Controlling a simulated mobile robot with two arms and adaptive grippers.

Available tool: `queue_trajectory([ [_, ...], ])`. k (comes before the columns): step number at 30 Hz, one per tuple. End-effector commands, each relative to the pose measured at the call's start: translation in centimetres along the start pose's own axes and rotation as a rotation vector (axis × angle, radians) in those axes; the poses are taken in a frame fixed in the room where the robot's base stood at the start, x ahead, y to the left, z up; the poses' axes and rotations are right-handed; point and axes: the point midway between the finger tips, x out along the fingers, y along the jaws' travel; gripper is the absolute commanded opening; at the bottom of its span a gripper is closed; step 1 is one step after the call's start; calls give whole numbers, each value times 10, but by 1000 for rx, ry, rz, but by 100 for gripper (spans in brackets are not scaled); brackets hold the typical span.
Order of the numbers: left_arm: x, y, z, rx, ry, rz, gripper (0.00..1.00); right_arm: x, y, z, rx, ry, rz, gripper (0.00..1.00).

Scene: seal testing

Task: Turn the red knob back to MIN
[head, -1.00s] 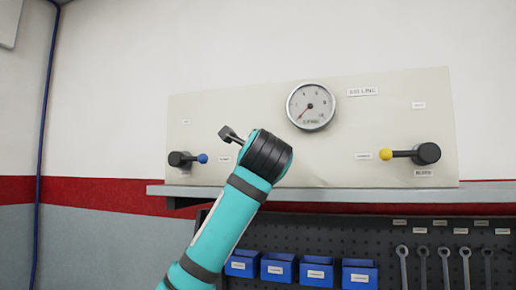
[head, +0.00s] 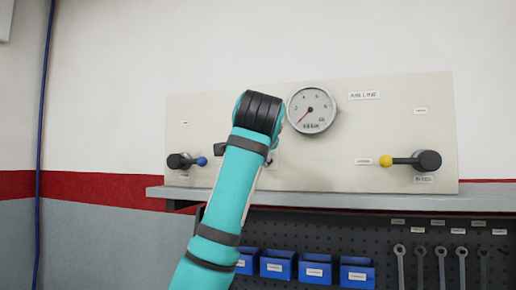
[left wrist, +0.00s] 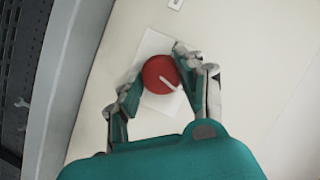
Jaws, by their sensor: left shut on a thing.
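The red knob (left wrist: 160,75) sits in front of a white plate (left wrist: 152,42) in the left wrist view. A pale pointer line on its face runs toward the lower right of that picture. My left gripper (left wrist: 157,70) is shut on the knob, one finger on each side. No MIN mark can be read. In the head view my left arm hides the knob and most of the gripper in front of the panel (head: 400,115).
A round gauge (head: 311,109) is just right of my wrist, its needle pointing lower left. A blue-tipped lever (head: 201,161) is at left, a yellow-tipped lever (head: 386,160) at right. A shelf edge (head: 330,197) runs below, above blue bins (head: 314,269) and wrenches.

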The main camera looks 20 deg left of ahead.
Motion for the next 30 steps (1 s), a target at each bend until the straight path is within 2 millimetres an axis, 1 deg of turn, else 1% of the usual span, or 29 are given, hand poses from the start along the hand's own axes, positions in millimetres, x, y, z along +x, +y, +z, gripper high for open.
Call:
queue_trajectory([
  [1, 1, 0, 0, -35, -6, 21, 7, -3, 0, 0, 0, 0, 0, 36],
  [6, 1, 0, 0, -142, -12, 66, 7, -7, 0, -1, 0, 0, 0, 36],
  [12, 1, 1, 1, -226, -18, 102, 7, -10, 0, -1, 0, 0, 0, 36],
  [20, 2, 1, 2, -274, -21, 122, 7, -12, 0, -1, 0, 0, 0, 36],
  [30, 2, 2, 2, -278, -23, 125, 7, -12, 0, -1, 0, 0, 0, 36],
])
